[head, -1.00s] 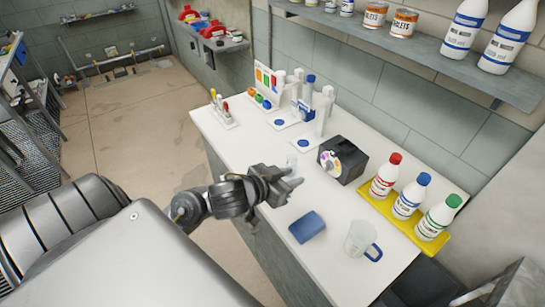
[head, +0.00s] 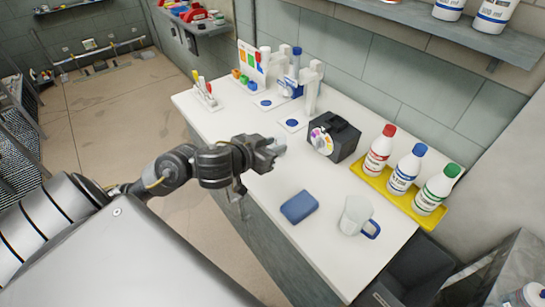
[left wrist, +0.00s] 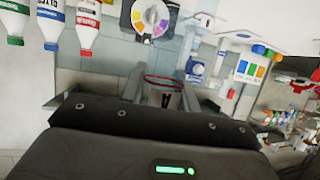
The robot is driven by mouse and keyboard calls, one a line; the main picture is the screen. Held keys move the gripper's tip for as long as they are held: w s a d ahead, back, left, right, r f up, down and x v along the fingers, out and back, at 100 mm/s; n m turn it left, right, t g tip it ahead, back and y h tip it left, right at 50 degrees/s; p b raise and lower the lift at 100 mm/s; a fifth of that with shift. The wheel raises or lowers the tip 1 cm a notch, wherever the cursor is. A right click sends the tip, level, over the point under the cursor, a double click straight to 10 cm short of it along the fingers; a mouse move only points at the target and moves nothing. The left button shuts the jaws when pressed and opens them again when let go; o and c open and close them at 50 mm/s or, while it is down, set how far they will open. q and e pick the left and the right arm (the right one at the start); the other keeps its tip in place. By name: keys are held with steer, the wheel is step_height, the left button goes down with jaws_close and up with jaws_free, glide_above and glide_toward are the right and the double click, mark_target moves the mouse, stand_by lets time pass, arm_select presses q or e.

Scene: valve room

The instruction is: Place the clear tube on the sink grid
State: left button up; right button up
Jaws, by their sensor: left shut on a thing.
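My left gripper (head: 274,150) reaches over the white counter from the left, in front of the black box. In the left wrist view its fingers (left wrist: 163,92) are shut on the clear tube (left wrist: 164,80), a see-through piece with a red rim between them. In the head view the tube is mostly hidden by the gripper. A dark grey basin (head: 415,265) lies beyond the counter's near right end. It may be the sink, but I cannot make out a grid in it. My right gripper is not in view.
White stands (head: 310,88) are at the back. A shelf overhangs.

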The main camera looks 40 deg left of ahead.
arm_select(q)
steer(key=w+a+f+b, duration=0.2)
steer(key=w+a+f, duration=0.2)
steer(key=w+f, duration=0.2)
steer(key=shift+w+a+f+b, duration=0.4)
steer(key=shift+w+a+f+b, duration=0.15)
steer(key=shift+f+b, duration=0.1)
steer(key=shift+f, duration=0.75)
steer(key=shift+w+a+f+b, duration=0.1)
steer(key=shift+w+f+b, duration=0.1)
steer(key=shift+f, duration=0.8)
steer(key=shift+f, duration=0.15)
steer(key=o, duration=1)
